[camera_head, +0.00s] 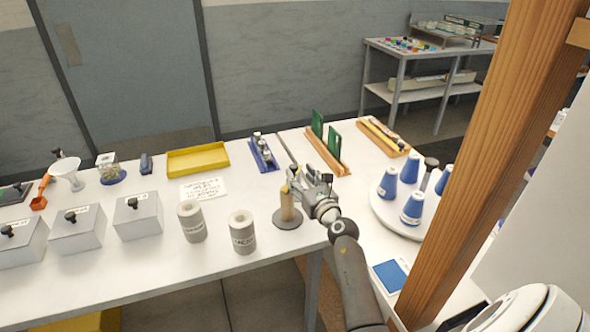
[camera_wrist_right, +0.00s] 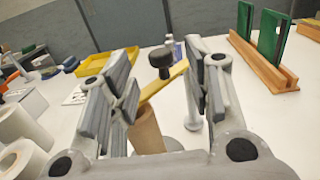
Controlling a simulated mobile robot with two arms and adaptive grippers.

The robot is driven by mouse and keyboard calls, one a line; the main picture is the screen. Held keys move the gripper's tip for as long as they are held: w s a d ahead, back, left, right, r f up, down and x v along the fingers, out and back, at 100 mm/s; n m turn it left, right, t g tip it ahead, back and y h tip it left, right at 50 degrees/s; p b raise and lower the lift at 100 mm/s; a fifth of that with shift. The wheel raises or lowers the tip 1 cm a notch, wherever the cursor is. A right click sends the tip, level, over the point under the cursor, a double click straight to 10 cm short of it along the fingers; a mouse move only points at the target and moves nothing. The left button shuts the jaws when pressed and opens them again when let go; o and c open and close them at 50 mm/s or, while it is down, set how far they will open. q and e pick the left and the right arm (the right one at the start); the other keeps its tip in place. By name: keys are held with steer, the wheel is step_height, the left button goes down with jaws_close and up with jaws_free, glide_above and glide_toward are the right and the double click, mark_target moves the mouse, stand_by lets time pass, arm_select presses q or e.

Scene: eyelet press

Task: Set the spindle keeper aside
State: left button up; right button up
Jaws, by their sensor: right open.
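A spindle stands on a round grey base (camera_head: 288,219) near the table's front edge, with a tan roll (camera_head: 287,205) upright on it. In the right wrist view the tan roll (camera_wrist_right: 146,132) shows between my fingers, with a yellow strip (camera_wrist_right: 165,83) slanting above it and a black knob (camera_wrist_right: 160,57) by the strip. The strip and knob look like the spindle keeper, but I cannot tell how they join the spindle. My right gripper (camera_head: 308,176) is open beside the spindle top, its fingers on both sides of the strip. My left gripper is out of view.
Two grey-white rolls (camera_head: 242,232) and several lidded white boxes (camera_head: 77,229) stand to the left. A yellow tray (camera_head: 197,159) and a wooden rack with green boards (camera_head: 328,152) lie behind. A round turntable (camera_head: 384,211) with blue cones and a wooden post (camera_head: 490,150) are at right.

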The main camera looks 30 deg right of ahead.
mark_target(296, 169)
steer(key=shift+w+d, duration=0.2)
steer(key=shift+w, duration=0.85)
steer(key=shift+w+d, duration=0.15)
steer(key=shift+w, duration=0.85)
jaws_close()
